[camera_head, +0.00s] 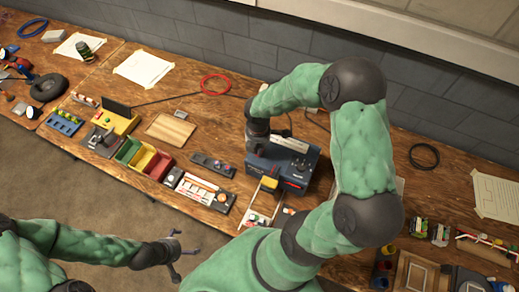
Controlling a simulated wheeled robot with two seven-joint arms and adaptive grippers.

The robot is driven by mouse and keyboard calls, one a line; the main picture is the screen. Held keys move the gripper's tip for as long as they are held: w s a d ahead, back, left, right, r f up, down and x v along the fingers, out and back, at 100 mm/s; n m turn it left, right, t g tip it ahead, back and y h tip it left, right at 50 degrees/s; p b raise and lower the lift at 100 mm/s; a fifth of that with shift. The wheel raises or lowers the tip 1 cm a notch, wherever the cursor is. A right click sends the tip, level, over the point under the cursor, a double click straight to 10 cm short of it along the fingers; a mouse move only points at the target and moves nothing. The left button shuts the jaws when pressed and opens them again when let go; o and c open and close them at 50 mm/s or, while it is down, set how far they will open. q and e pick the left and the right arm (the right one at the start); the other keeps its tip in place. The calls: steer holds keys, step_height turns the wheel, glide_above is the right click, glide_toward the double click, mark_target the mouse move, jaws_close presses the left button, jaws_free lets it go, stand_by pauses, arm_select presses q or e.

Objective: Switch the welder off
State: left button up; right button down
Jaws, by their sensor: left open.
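The welder appears to be the dark blue box (300,169) on the workbench at the centre, with small knobs and markings on its top panel. My right arm arches over the bench. Its dark gripper (272,137) is at the back left edge of the welder. I cannot tell whether it touches the welder, and its fingers are too unclear to judge. The welder's switch is too small to make out. My left gripper (182,254) is open and empty. It hangs over the floor in front of the bench, apart from everything.
Left of the welder lie a dark power strip (213,165), colored bins (144,160) and a yellow box (117,119). A red ring (215,84) lies behind. A grey block wall (230,50) backs the bench.

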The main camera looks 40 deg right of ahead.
steer(key=shift+r+p, duration=2.8)
steer(key=shift+r, duration=0.6)
arm_select(q)
step_height(320, 180, up, 6)
steer(key=shift+f, duration=0.1)
arm_select(e)
steer(key=shift+f, duration=0.1)
